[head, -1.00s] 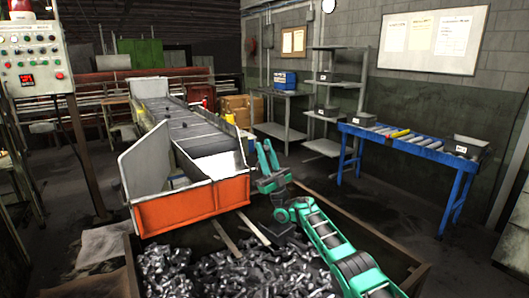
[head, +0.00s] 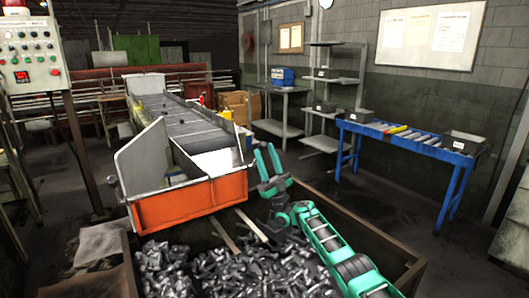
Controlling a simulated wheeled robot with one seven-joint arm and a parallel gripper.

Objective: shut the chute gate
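The chute (head: 215,163) is a pale metal trough that slopes down from the conveyor toward me. An orange panel (head: 190,203) crosses its lower end, and a tall pale plate (head: 142,160) stands at its left side. I cannot tell for sure which part is the gate. A small knob-like part (head: 112,180) shows at the chute's left edge. My green gripper (head: 266,152) is to the right of the chute's lower end, fingers pointing up. The fingers are spread with nothing between them. It appears apart from the chute.
A wide bin (head: 330,208) full of dark metal bolts lies below the chute and under my arm. A control panel (head: 33,55) stands at left. A blue roller table (head: 410,142) with trays stands at right. The floor between chute and roller table is clear.

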